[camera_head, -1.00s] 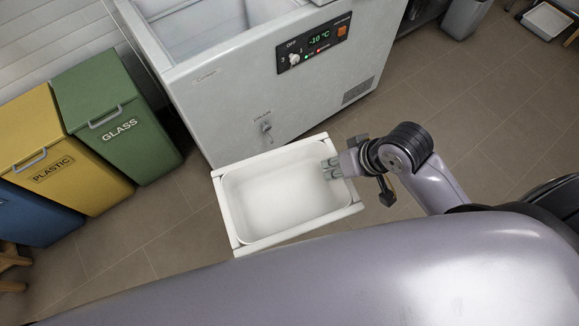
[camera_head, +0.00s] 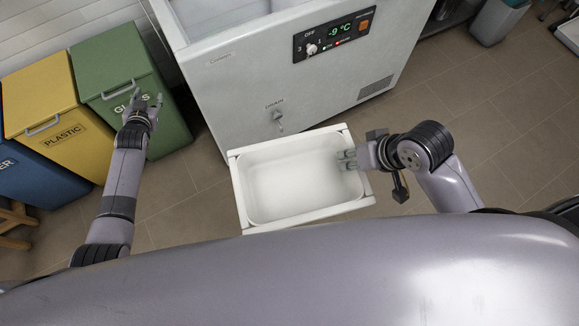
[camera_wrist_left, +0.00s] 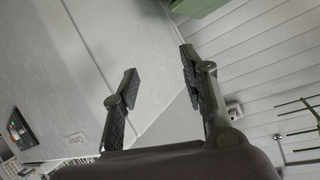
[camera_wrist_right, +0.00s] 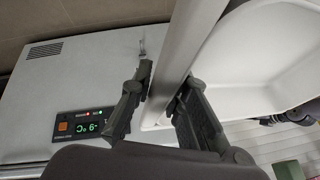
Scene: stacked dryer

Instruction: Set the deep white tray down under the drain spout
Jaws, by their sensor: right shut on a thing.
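The deep white tray (camera_head: 285,185) is empty, with a thick white rim, in front of the chest freezer in the head view. The drain spout (camera_head: 278,118) is on the freezer's front face, just beyond the tray's far edge; it also shows in the right wrist view (camera_wrist_right: 142,45). I cannot tell whether the tray touches the floor. My right gripper (camera_head: 345,160) is shut on the tray's right wall; the right wrist view shows a finger on each side of it (camera_wrist_right: 163,98). My left gripper (camera_head: 146,104) is open and empty, over the green bin.
The chest freezer (camera_head: 240,95) stands open behind the tray, its display lit. The green glass bin (camera_head: 170,125), yellow plastic bin (camera_head: 75,155) and blue bin (camera_head: 35,178) stand at the left.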

